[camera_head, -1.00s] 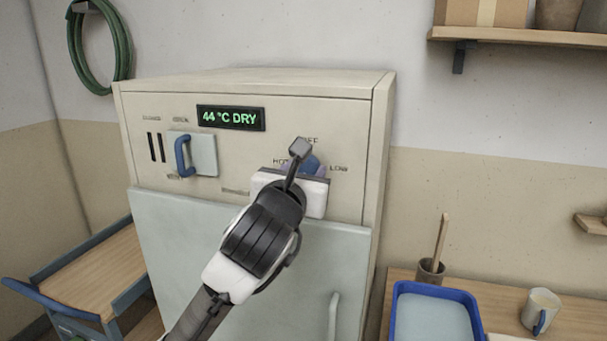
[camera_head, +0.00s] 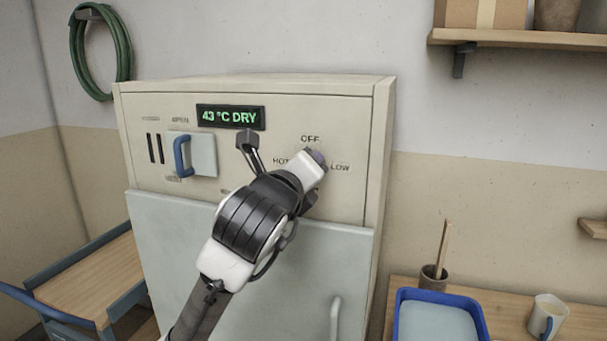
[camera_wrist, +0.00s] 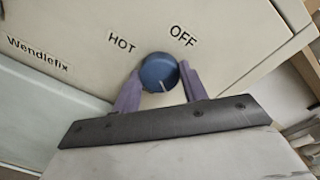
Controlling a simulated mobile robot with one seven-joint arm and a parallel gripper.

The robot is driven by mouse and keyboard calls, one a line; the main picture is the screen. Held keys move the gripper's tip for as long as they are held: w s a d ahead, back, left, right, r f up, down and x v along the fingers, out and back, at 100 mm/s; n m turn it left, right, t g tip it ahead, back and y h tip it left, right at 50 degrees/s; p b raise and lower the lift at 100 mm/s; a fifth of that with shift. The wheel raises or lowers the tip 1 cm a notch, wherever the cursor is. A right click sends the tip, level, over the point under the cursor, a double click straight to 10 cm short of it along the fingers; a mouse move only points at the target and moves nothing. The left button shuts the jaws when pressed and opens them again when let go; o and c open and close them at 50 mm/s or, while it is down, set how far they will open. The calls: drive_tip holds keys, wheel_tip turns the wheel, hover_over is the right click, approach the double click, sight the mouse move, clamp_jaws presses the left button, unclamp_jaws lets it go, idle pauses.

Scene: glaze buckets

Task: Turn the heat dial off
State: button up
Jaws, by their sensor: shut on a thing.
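The mark lies on the dial's lower side, away from the OFF label (camera_wrist: 183,35) and the HOT label (camera_wrist: 121,41). My gripper (camera_wrist: 157,88) has its purple fingers on either side of the dial and is shut on it. In the head view my gripper (camera_head: 313,162) covers the dial. The OFF label shows above it and LOW to its right. The display (camera_head: 230,117) reads 43 °C DRY.
A vent slider with a blue handle (camera_head: 182,156) is left on the panel. A pale door (camera_head: 170,250) lies below. A blue tray (camera_head: 398,320) and a mug (camera_head: 546,315) stand on the right bench. A wooden cart (camera_head: 95,275) is at left.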

drive_tip(key=n+p, duration=0.1)
drive_tip(key=n, duration=1.1)
drive_tip(key=n+h+p, duration=0.1)
drive_tip(key=n, duration=1)
drive_tip(key=shift+a+f+n+h, duration=0.1)
drive_tip(key=shift+f+n+h, duration=0.1)
drive_tip(key=shift+n+h, duration=0.15)
drive_tip(key=shift+n, duration=0.25)
drive_tip(key=o, duration=1)
drive_tip(key=shift+c, duration=0.2)
drive_tip(key=b+v, duration=0.2)
drive_tip(key=v, duration=1.1)
drive_tip(key=shift+s+a+b, duration=0.2)
drive_tip(key=shift+s+b, duration=0.15)
drive_tip(key=shift+b, duration=0.05)
